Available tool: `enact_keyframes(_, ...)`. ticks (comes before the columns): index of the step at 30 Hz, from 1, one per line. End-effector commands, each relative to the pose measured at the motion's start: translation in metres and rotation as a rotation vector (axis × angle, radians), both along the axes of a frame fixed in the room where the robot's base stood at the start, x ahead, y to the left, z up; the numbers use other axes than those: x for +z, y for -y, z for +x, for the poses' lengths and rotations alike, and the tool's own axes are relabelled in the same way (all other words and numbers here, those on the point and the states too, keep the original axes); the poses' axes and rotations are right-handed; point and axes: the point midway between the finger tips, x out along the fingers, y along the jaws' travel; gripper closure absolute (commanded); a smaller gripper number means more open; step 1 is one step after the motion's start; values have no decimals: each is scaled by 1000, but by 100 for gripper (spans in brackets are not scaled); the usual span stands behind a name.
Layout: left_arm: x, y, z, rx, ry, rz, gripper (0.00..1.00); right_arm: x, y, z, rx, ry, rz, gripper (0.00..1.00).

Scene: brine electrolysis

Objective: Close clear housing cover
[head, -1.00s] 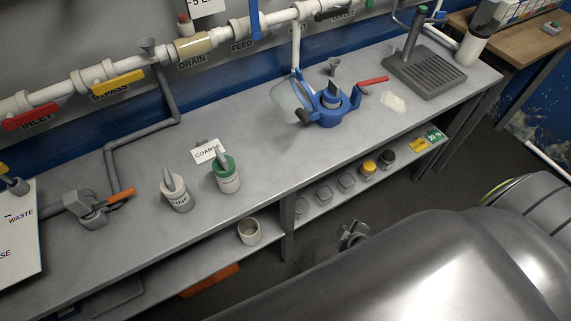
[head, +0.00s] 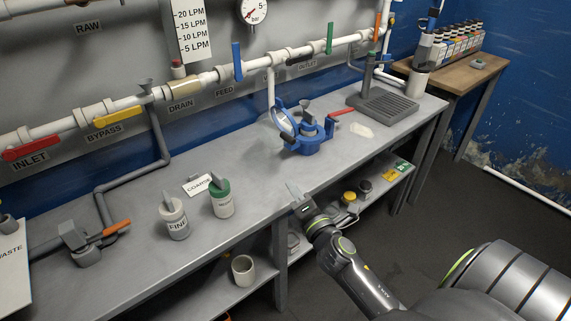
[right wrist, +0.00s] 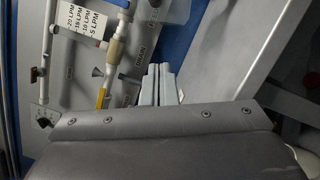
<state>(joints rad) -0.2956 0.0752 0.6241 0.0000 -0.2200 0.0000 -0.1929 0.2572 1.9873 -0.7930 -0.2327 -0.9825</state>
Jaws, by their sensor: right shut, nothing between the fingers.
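The blue housing (head: 309,146) stands on the grey bench towards the back, with a grey part inside it and a red handle (head: 342,112) at its right. Its clear round cover (head: 284,123) is open, tilted up at the left side of the housing. My right gripper (head: 294,192) is at the bench's front edge, in front of and below the housing, apart from it. Its fingers are together with nothing between them; they also show in the right wrist view (right wrist: 158,84). My left gripper is not in view.
Two lidded jars, FINE (head: 174,218) and a green-topped one (head: 221,198), stand left on the bench with a COARSE card (head: 198,185). A grey grated stand (head: 384,104) is at the right. Pipes with coloured valve handles run along the wall. The bench between jars and housing is clear.

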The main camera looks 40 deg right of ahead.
Motion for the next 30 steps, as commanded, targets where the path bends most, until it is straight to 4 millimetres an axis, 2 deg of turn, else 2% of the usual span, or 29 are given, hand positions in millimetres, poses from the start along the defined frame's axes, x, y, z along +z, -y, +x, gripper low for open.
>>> enact_keyframes(4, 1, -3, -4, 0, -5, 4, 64, 7, 0, 8, 2, 12, -16, 100)
enact_keyframes(8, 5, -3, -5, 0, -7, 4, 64, 10, 3, 27, 2, 12, -15, 100)
enact_keyframes(19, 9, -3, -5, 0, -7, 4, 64, 16, 13, 99, 1, 10, -13, 100)
enact_keyframes(24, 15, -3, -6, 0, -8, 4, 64, 27, 35, 100, 0, 8, -15, 100)
enact_keyframes(30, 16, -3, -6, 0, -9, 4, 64, 32, 48, 101, 0, 8, -12, 100)
